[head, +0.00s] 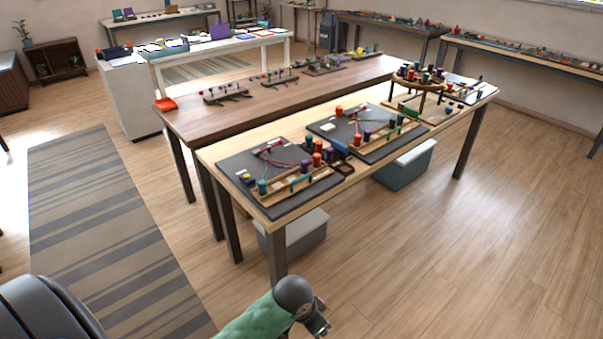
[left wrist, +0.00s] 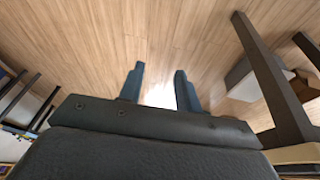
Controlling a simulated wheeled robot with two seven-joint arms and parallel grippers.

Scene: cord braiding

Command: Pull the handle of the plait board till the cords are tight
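Two dark plait boards lie on the light wooden table. The nearer plait board (head: 233,165) has a wooden rail (head: 310,192) along its front edge, a green handle-like bar (head: 300,183), and thin red and green cords. The farther plait board (head: 375,151) looks similar. It is too small to tell how tight the cords are. My left gripper (head: 318,322) is at the bottom of the head view, in front of the table and apart from both boards. In the left wrist view its fingers (left wrist: 157,88) are spread, with only floor between them. My right gripper is not in view.
A table leg (head: 278,260) stands close behind my left gripper, and it shows at right in the left wrist view (left wrist: 272,85). Grey bins (head: 300,236) sit under the table. A brown table (head: 195,125) adjoins behind. The floor at right is clear.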

